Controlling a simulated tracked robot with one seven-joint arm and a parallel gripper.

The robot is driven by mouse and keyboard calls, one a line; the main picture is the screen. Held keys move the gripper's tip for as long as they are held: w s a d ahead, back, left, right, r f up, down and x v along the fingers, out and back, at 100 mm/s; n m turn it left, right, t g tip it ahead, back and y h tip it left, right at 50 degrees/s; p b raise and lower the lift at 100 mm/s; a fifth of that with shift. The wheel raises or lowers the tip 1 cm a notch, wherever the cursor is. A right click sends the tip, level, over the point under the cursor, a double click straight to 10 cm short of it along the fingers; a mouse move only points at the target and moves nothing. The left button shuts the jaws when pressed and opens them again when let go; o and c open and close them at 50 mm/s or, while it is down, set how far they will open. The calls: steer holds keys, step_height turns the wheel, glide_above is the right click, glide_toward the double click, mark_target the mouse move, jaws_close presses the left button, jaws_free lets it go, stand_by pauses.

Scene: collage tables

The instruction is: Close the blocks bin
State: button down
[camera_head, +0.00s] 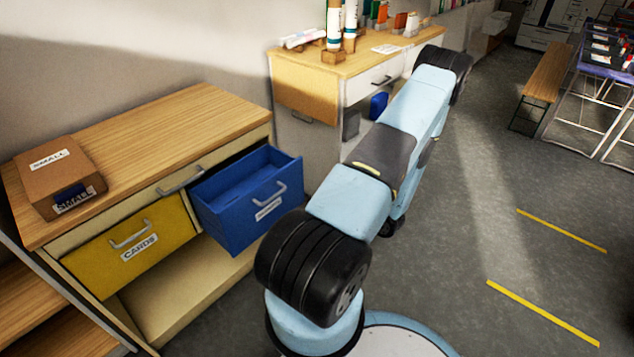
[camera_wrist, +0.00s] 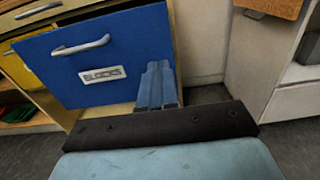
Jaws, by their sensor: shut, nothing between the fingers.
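The blue blocks bin (camera_head: 238,228) is a drawer pulled out of the wooden cabinet, and its inside looks empty in the head view. Its front with a grey handle and a BLOCKS label fills the upper left of the wrist view (camera_wrist: 130,38). My gripper (camera_wrist: 158,68) is shut and empty, with its fingers together in front of the right part of the bin's front, right of the label. I cannot tell whether the fingertips touch it. In the head view the gripper is hidden behind my arm.
The yellow CARDS bin (camera_head: 128,245) is shut, left of the blue bin. A cardboard box (camera_head: 58,178) marked SMALL sits on the cabinet top (camera_head: 165,125). A second desk (camera_head: 300,70) stands behind my arm. Open grey floor (camera_head: 470,220) lies to the right.

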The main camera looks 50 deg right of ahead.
mark_target(299, 171)
steer(key=w, duration=1.3)
steer(key=shift+w+a, duration=0.25)
